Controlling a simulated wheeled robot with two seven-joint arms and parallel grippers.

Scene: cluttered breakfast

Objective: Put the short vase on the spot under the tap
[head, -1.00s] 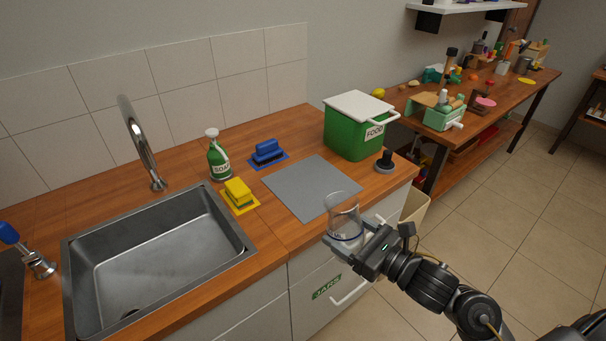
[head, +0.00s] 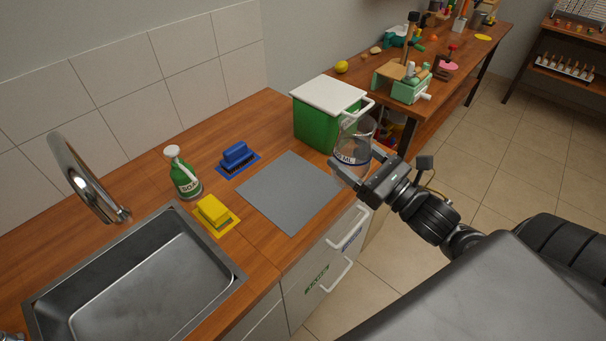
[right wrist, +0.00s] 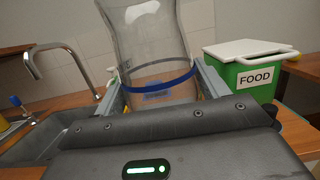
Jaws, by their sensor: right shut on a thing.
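The short vase (head: 354,141) is clear glass with a blue band. It stands upright in my right gripper (head: 353,168), which is shut around its lower part. In the head view they are off the counter's front right, in front of the green food bin. The vase also fills the upper middle of the right wrist view (right wrist: 150,45), its top cut off. The curved metal tap (head: 84,178) is at the left, its spout over the back of the steel sink (head: 232,272). It also shows in the right wrist view (right wrist: 62,52). The left gripper is not in view.
A grey mat (head: 290,192) lies bare on the counter between sink and food bin (head: 312,124). The sink basin looks empty.

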